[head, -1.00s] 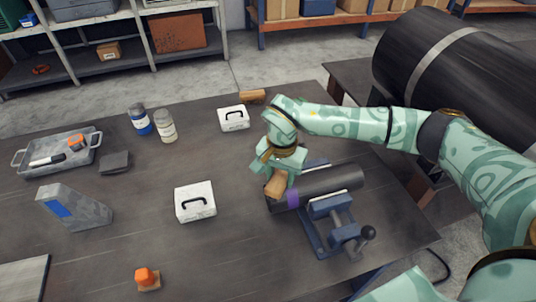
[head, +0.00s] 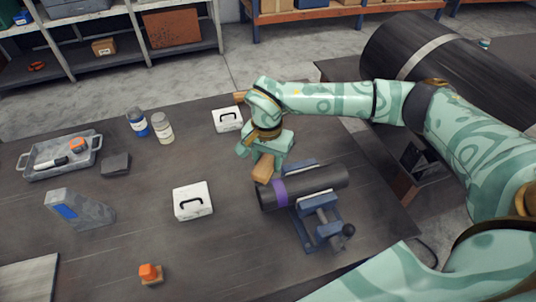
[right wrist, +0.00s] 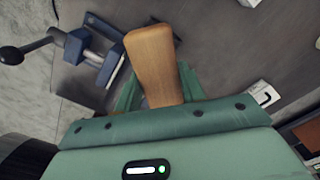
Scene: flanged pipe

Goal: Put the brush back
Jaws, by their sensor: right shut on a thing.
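My right gripper (head: 264,155) is shut on the brush, whose wooden part (head: 264,168) points down beside the left end of the pipe. In the right wrist view the brush's tan wooden part (right wrist: 154,62) stands out from between the green fingers (right wrist: 155,95); any bristles are hidden. The dark pipe (head: 318,182) with a purple band lies in the blue vise (head: 318,217). The brush appears above and just off the pipe's end; I cannot tell the exact gap. My left gripper is not in view.
A grey tray (head: 38,166) with tools stands at the left. White boxes (head: 192,202), two bottles (head: 162,128), a grey wedge-shaped block (head: 82,209) and an orange-topped piece (head: 150,273) stand on the table. The front middle is clear.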

